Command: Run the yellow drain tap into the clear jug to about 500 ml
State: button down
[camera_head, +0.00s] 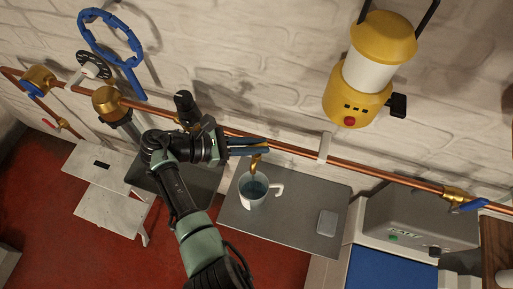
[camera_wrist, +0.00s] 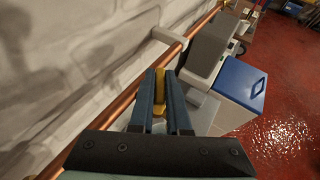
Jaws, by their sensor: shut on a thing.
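The jug (camera_head: 253,194), pale with a handle on its right, stands upright on a grey shelf against the wall. Bluish water shows inside it; I cannot read the level or any marks. The yellow-brass drain tap (camera_head: 255,164) hangs from the copper pipe directly above the jug's mouth. My gripper (camera_head: 262,147) reaches in from the left at the tap's top. In the wrist view its two blue-grey fingers are shut on the tap's yellow part (camera_wrist: 158,92). The fingers hide most of the tap, and I cannot make out a stream clearly.
The copper pipe (camera_head: 300,156) runs along the wall behind the tap. The grey shelf (camera_head: 292,208) also holds a small pale block (camera_head: 327,222). A yellow lantern (camera_head: 361,79) hangs above right. A grey machine (camera_head: 417,220) stands to the right, a white step stool (camera_head: 112,206) to the left.

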jog(key=shift+m+g+b, duration=1.6)
jog(key=shift+m+g, duration=0.6)
jog(key=shift+g, duration=0.4)
jog(key=shift+m+g, duration=0.4)
jog(key=c, duration=0.9)
grip_release()
jog(key=shift+d, duration=0.1)
jog(key=shift+r, duration=0.1)
